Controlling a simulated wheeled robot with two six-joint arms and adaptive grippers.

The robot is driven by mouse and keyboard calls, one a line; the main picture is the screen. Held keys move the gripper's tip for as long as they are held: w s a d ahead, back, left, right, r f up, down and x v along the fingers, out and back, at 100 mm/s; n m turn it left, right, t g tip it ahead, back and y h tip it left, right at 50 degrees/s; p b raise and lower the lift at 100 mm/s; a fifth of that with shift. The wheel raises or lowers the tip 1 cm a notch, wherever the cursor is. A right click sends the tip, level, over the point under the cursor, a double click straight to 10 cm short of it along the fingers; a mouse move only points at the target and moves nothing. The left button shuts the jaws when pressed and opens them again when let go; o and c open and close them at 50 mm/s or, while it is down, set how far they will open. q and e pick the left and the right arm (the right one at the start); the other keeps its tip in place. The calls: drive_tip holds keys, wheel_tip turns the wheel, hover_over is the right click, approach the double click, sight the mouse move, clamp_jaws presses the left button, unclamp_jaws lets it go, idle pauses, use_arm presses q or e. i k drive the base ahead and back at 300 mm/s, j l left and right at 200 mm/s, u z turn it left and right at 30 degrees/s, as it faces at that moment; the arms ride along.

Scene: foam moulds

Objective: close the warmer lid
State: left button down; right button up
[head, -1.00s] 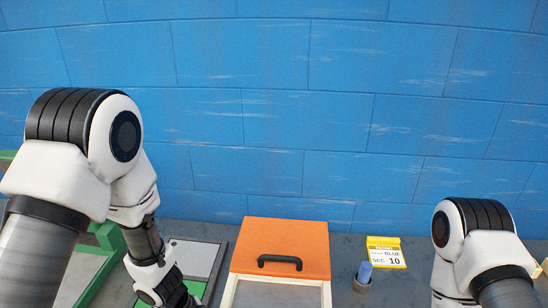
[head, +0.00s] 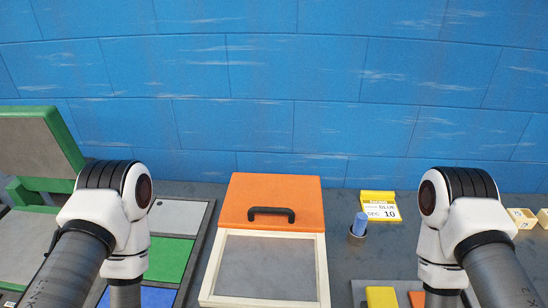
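The warmer's orange lid (head: 268,200), with a black bar handle (head: 271,213), is at the centre of the head view. It lies behind the warmer's cream-framed opening (head: 324,272) and leaves its grey inside (head: 262,266) uncovered, so the lid is open. My two arms stand to the left and right of the warmer, apart from it. Both grippers are below the picture's bottom edge, so their state is hidden.
A green-edged grey hinged piece (head: 40,140) stands raised at the far left. A panel with white, green (head: 168,258) and blue areas lies left of the warmer. Right of it are a blue peg (head: 360,222) in a holder, a yellow card (head: 380,205) and a tray of coloured blocks (head: 382,296).

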sight(272, 202)
drive_tip(key=k+j+z, duration=0.25)
drive_tip(key=z, duration=0.15)
drive_tip(key=k+j+z, duration=0.55)
drive_tip(key=z, duration=0.2)
drive_tip(key=k, duration=0.05)
